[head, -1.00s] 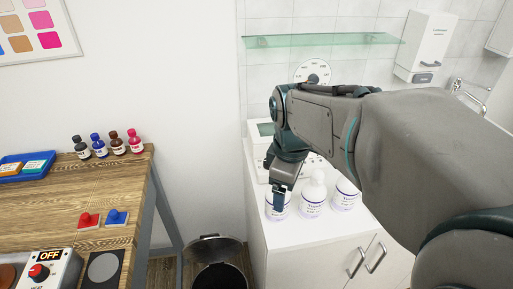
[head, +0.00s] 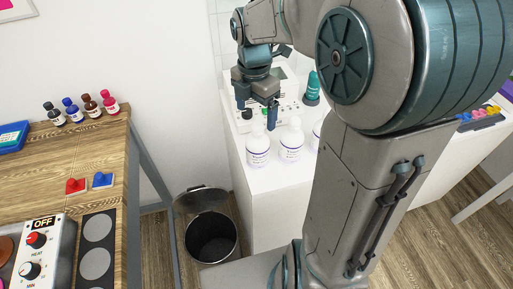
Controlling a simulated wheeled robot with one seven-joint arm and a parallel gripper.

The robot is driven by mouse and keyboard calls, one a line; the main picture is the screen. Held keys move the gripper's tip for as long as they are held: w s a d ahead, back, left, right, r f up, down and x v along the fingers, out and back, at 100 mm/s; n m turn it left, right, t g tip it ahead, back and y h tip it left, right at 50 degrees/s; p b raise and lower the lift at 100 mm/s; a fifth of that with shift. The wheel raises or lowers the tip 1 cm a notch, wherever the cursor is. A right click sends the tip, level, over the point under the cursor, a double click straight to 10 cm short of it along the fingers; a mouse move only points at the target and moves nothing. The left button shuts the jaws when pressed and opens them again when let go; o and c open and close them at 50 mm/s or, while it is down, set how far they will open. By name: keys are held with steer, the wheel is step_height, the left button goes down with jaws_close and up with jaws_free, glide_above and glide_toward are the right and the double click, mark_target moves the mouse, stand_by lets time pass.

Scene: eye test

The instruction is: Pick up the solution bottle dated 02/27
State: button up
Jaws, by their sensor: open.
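Several white solution bottles with printed labels stand in a row on the white cabinet top: a left bottle (head: 258,150), a middle bottle (head: 291,142) and a right bottle (head: 317,135) partly hidden by my arm. The dates on their labels are too small to read. My gripper (head: 257,118) is open and empty, fingers pointing down. Its fingertips are around the height of the left bottle's top in the picture. I cannot tell whether it is above or behind that bottle.
A pale device with knobs (head: 289,108) and a teal bottle (head: 312,88) stand behind the bottles. An open bin (head: 212,238) is on the floor before the cabinet. A wooden table (head: 60,165) with small bottles, stamps and a heater is at left. My arm blocks the right side.

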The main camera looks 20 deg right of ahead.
mark_target(257, 137)
steer(key=f, duration=1)
steer(key=shift+d, duration=0.25)
steer(key=c, duration=1.7)
